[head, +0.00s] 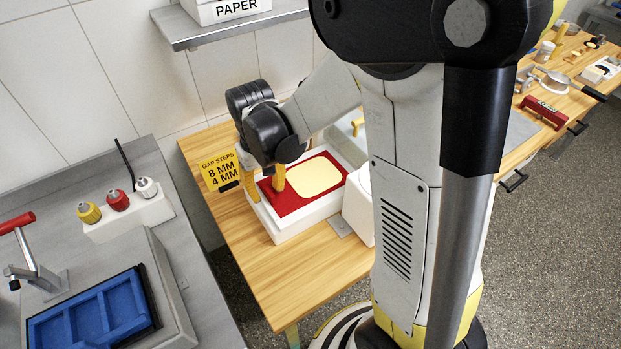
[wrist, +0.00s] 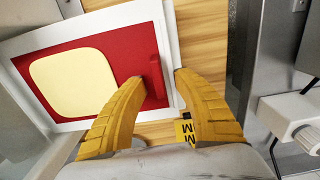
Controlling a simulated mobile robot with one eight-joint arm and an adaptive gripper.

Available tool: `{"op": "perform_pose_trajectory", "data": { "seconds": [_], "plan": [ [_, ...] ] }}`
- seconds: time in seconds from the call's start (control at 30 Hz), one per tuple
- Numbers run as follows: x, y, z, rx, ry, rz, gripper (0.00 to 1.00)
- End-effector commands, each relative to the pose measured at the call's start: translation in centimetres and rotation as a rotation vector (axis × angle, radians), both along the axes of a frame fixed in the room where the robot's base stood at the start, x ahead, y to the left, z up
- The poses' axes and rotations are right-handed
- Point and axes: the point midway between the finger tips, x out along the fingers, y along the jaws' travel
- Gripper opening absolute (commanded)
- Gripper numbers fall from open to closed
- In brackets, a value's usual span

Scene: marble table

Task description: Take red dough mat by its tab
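The red dough mat (head: 327,160) lies flat on a white slab (head: 293,230) on the wooden table, with a pale yellow round-cornered dough sheet (head: 316,177) on it. In the wrist view the mat (wrist: 117,60) has a raised red tab (wrist: 154,84) at its right edge. My gripper (head: 265,193) is over the near left edge of the mat, pointing down. In the wrist view its yellow fingers (wrist: 157,78) are apart, one on each side of the tab. I see a gap on the right; contact on the left cannot be told.
A yellow gap-steps sign (head: 221,171) stands close to the left of my gripper. A white block (head: 359,207) is right of the slab. The wooden table front (head: 262,278) is clear. A grey counter with a blue tray (head: 95,315) is at left; a shelf (head: 225,32) is above.

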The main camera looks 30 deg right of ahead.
Motion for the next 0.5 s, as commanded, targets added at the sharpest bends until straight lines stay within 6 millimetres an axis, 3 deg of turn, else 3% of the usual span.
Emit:
{"op": "perform_pose_trajectory", "data": {
  "seconds": [0.03, 0.13, 0.17, 0.5],
  "plan": [
    [0.0, 0.01, 0.05, 0.0, 0.0, 0.0, 0.35],
    [0.0, 0.01, 0.06, 0.0, 0.0, 0.0, 0.04],
    [0.0, 0.01, 0.06, 0.0, 0.0, 0.0, 0.0],
    [-0.01, 0.01, 0.05, 0.0, 0.0, 0.0, 0.0]
  ]
}}
